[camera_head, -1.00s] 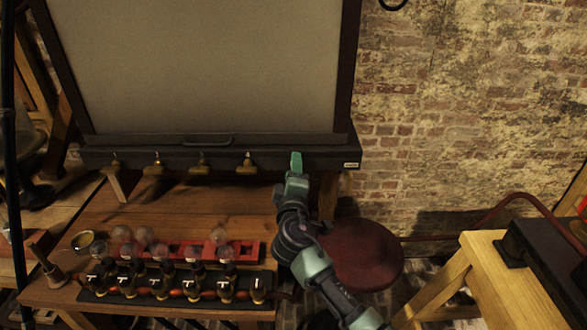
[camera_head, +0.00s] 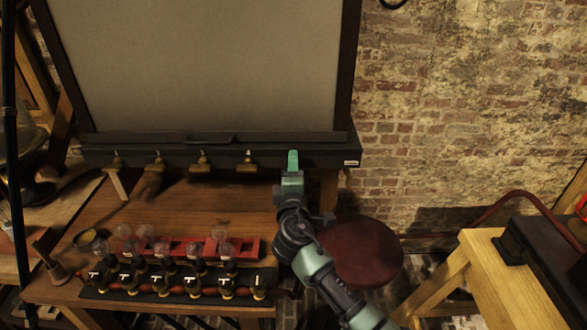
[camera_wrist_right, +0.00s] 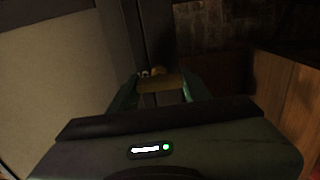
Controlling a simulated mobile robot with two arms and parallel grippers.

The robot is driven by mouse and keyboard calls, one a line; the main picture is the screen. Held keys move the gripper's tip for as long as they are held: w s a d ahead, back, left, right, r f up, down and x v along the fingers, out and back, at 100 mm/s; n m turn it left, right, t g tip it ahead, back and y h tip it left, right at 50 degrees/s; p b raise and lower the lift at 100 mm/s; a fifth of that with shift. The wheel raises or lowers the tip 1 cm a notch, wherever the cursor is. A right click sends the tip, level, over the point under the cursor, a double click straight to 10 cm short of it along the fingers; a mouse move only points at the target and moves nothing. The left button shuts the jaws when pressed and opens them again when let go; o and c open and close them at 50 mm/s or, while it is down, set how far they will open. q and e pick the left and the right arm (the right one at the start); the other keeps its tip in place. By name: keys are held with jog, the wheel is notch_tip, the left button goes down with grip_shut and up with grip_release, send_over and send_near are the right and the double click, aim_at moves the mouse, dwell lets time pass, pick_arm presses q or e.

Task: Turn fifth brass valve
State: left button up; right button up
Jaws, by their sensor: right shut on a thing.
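A row of brass valves hangs under the dark ledge of a large framed screen in the head view. The first (camera_head: 116,160), second (camera_head: 155,163), third (camera_head: 202,161) and fourth (camera_head: 248,162) show from left to right. My right gripper (camera_head: 292,163) is at the right end of this row and hides the fifth place in the head view. In the right wrist view, my right gripper (camera_wrist_right: 160,92) is shut on the fifth brass valve (camera_wrist_right: 157,82), whose brass handle spans between the green fingers. My left gripper is not in view.
The wooden table (camera_head: 200,205) below holds a red rack (camera_head: 245,247) with glass bulbs and a row of dark jars (camera_head: 160,283). A dark red round stool (camera_head: 362,250) stands right of my arm. A light wooden stand (camera_head: 490,270) is at the right.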

jog(key=o, duration=1.4)
jog(key=shift+a, duration=0.1)
jog(key=shift+c, duration=0.2)
jog(key=s+b, duration=0.1)
jog(key=s, duration=0.7)
